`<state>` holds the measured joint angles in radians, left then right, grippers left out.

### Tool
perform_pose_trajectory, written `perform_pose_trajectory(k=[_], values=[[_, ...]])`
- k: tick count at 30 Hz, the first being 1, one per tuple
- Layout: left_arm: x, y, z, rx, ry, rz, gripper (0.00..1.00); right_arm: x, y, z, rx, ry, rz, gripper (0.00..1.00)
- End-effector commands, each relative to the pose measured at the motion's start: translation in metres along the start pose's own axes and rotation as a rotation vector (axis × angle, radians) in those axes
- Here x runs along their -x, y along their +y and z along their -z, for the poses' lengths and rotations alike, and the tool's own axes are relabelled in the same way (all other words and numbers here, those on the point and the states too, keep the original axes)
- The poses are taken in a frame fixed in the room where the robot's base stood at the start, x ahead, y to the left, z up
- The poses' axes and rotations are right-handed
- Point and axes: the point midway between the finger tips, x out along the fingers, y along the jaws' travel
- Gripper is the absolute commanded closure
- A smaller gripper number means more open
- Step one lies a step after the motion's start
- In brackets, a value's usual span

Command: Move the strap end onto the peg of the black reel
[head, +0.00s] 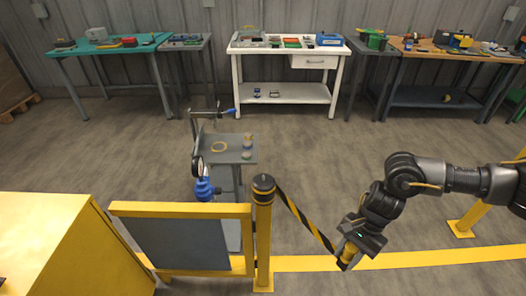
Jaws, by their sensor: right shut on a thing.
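A black-and-yellow striped strap (305,220) runs down to the right from the black reel (263,184) on top of a yellow post (263,235). My right gripper (346,262) is shut on the yellow strap end (349,252), low and to the right of that post, above the yellow floor line. The strap looks fairly straight between the reel and the gripper. I cannot make out a peg on the reel at this size. My left gripper is not in view.
A yellow-framed grey panel (185,244) adjoins the post's left side, beside a yellow cabinet (40,240). Behind stands a grey pedestal (228,158) with a gauge. Another yellow post (467,222) stands at right.

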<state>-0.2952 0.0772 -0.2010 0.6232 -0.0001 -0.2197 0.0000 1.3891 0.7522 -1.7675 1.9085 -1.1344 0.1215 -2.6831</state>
Motion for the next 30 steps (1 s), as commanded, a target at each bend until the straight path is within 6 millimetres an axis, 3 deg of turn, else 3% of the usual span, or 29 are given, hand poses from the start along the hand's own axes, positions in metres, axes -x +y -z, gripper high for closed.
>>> perform_pose_trajectory(k=[13, 17, 24, 28, 30], values=[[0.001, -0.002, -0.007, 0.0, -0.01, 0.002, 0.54, 0.005, -0.002, -0.001, 0.001, 0.0, 0.003, 0.95], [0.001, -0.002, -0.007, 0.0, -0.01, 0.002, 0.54, 0.037, -0.014, -0.006, 0.005, 0.0, 0.007, 0.95], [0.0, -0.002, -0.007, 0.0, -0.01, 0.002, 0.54, 0.115, -0.029, -0.025, 0.005, 0.001, 0.005, 0.95], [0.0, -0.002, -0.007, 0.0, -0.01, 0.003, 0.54, 0.134, -0.029, -0.031, 0.001, 0.0, 0.002, 0.95], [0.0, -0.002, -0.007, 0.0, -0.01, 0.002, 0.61, 0.137, -0.029, -0.032, -0.001, 0.0, 0.0, 0.95]])
